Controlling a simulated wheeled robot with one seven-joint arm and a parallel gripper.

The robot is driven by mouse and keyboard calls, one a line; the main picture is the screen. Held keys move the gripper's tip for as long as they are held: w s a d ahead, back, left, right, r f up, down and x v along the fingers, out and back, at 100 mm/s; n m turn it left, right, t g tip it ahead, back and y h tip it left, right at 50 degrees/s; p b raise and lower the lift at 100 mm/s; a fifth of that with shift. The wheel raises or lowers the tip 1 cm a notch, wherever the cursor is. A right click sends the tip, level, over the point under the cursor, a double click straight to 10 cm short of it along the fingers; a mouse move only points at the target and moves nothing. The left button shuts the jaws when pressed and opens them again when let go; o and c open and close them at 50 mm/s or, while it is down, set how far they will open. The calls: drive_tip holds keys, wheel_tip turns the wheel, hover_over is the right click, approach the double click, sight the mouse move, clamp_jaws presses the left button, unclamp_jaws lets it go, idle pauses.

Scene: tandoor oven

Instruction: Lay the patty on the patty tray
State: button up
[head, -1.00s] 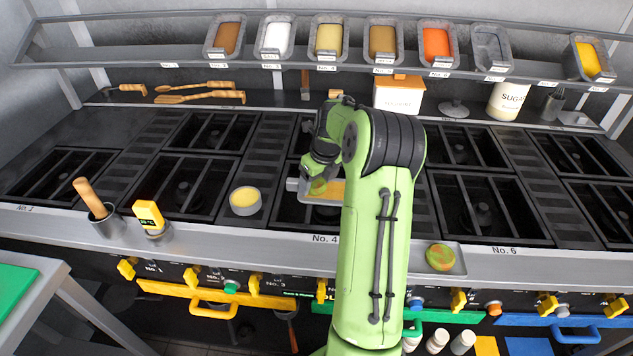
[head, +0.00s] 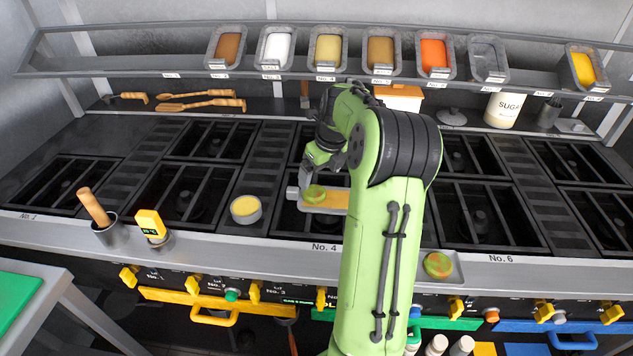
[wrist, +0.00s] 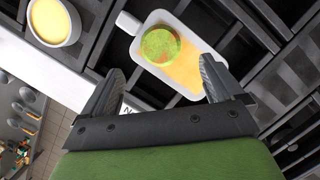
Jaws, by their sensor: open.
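A round green-and-yellow patty (head: 315,194) lies on a shallow rectangular pan (head: 338,209) with an orange-yellow bottom, over the No. 4 burner. In the wrist view the patty (wrist: 160,45) rests near the handle end of the pan (wrist: 193,92). My gripper (head: 322,168) is open and empty just above the patty. In the wrist view its fingers (wrist: 161,68) are spread, with the patty beyond the tips and apart from them. A second similar patty (head: 437,265) sits on a small metal tray (head: 456,278) at the front ledge, right of my arm.
A round cup with yellow contents (head: 245,209) stands left of the pan. Ingredient bins (head: 327,48) line the rear shelf. Black burner grates surround the pan.

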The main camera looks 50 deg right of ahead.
drive_tip(key=s+a+r+n+h, duration=0.1)
drive_tip(key=s+a+r+n, duration=0.1)
drive_tip(key=a+r+n, duration=0.55)
drive_tip(key=s+a+r+n, duration=0.35)
drive_tip(key=a+n, duration=0.55)
drive_tip(key=a, duration=0.3)
drive_tip(key=s+a+f+n+t, duration=0.1)
drive_tip(key=s+a+n, duration=0.5)
drive_tip(key=n, duration=0.4)
drive_tip(key=s+a+f+n+t+y, duration=0.1)
drive_tip(key=s+a+n, duration=0.5)
drive_tip(key=s+n, duration=0.2)
drive_tip(key=n, duration=0.2)
drive_tip(key=shift+n+p, duration=0.3)
drive_tip(key=shift+n, duration=0.05)
drive_tip(key=shift+s+r, duration=0.1)
